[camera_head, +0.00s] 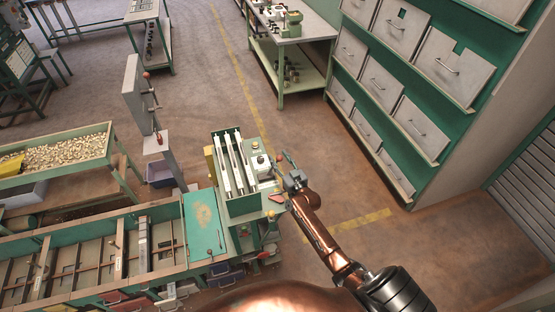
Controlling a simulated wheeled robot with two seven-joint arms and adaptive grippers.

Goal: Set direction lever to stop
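My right gripper (288,170) is at the right side of a green machine (243,203) with pale upright rails, and its arm reaches in from the lower right. A small red-brown knob (279,157) shows right at the fingertips; whether they touch it is too small to tell. The fingers are dark and small, so I cannot tell if they are open or shut. A grey post (133,92) to the left also carries levers with a red-brown knob (147,75). No label shows which one is the direction lever. My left gripper is not in view.
A long green sorting bench (130,225) runs left from the machine. A hopper tray (107,140) full of nuts stands at left. Green drawer cabinets (420,130) stand at right, and a workbench (310,28) at the back. The floor right of the machine is clear.

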